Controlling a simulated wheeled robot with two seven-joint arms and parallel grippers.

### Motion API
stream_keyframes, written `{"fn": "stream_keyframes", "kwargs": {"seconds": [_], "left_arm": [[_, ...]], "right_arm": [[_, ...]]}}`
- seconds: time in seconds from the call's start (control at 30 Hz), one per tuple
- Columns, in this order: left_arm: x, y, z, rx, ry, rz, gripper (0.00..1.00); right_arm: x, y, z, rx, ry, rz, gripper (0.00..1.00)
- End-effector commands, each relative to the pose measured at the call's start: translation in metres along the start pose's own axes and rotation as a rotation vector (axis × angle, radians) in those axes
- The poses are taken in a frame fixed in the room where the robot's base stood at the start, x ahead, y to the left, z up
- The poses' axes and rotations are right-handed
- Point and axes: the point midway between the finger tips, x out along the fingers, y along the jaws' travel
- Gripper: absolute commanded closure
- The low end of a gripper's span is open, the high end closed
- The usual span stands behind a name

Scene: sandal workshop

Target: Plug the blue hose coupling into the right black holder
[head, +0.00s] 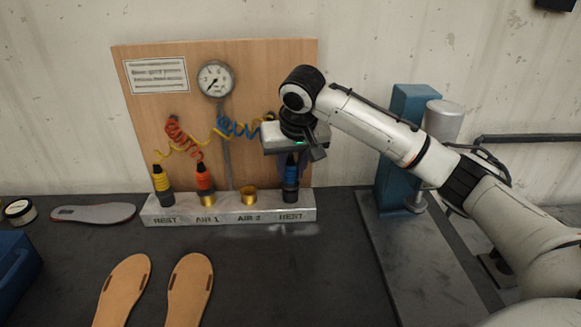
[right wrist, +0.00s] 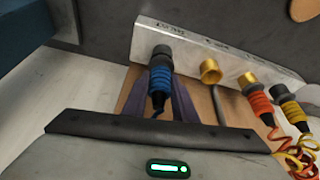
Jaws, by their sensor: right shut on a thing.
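The blue hose coupling (head: 291,174) is upright at the right black holder (head: 290,196), on the rail's right "REST" place. In the right wrist view the blue coupling (right wrist: 159,80) lines up with the black holder (right wrist: 162,51) and meets it with no clear gap. I cannot tell how deep it sits. My right gripper (head: 292,163) comes from above and is shut on the coupling, one finger on each side; its fingertips (right wrist: 160,76) also show in the right wrist view. The gripper body hides the coupling's top and hose end in the head view. My left gripper is not in view.
The grey rail (head: 228,216) also bears a yellow coupling (head: 161,184), a red coupling (head: 205,180) at AIR 1 and an empty brass socket (head: 249,195) at AIR 2. A blue press (head: 397,140) stands right. Insoles (head: 124,287) lie in front.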

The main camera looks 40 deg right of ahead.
Motion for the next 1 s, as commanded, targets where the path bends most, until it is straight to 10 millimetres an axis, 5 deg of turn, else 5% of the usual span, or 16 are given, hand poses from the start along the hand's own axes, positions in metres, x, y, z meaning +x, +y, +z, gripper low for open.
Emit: {"fn": "stream_keyframes", "kwargs": {"seconds": [0.43,0.47,0.57,1.0], "left_arm": [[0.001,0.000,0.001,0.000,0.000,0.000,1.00],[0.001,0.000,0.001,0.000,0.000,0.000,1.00],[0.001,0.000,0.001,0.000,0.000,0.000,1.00],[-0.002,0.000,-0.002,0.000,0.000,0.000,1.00]], "right_arm": [[0.008,0.000,0.003,0.000,0.002,-0.001,1.00],[0.007,0.000,0.003,0.000,0.002,-0.001,0.70],[0.007,0.000,0.003,0.000,0.002,-0.001,0.53],[-0.002,0.000,-0.001,0.000,0.002,-0.001,0.53]]}}
